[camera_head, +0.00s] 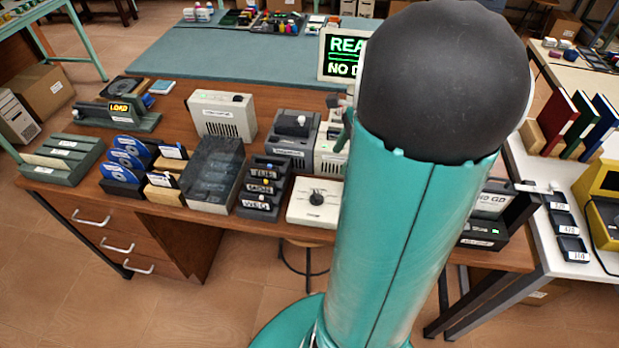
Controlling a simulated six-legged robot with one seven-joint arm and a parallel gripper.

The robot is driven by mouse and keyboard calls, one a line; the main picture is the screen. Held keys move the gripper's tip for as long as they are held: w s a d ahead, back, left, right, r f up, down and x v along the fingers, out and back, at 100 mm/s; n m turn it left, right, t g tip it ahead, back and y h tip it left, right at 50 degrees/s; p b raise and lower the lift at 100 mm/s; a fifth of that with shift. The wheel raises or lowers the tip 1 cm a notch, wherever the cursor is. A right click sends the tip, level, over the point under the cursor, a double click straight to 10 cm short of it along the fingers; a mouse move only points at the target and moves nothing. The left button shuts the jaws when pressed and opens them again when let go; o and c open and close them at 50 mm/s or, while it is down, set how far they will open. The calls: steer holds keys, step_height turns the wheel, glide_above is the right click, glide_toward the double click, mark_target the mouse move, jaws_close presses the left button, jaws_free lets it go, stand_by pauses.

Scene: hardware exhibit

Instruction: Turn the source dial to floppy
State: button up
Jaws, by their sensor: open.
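A cream box with a round black dial (317,198) sits at the front edge of the brown workbench, just left of my arm. The dial has a small light mark on it. The markings around it are too small to read, so I cannot tell which setting it points to. My large teal arm with its black rounded joint fills the middle right and covers the bench behind it.
A dark rack with labelled slots (263,188) stands left of the dial box. Grey devices (292,138) stand behind it. A screen with green text (342,55) is at the back, partly covered.

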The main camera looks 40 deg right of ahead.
mark_target(318, 193)
steer(key=x, duration=1.3)
steer(key=shift+f, duration=0.25)
steer(key=shift+c, duration=0.4)
steer(key=c, duration=0.9)
steer(key=shift+d, duration=0.1)
steer(key=shift+w+n, duration=0.1)
steer(key=shift+n, duration=0.2)
steer(key=n+g, duration=0.1)
steer(key=n, duration=0.2)
steer(key=shift+w, duration=0.15)
steer(key=shift+w+n+g, duration=0.15)
steer(key=shift+n+g, duration=0.75)
steer(key=shift+n, duration=1.2)
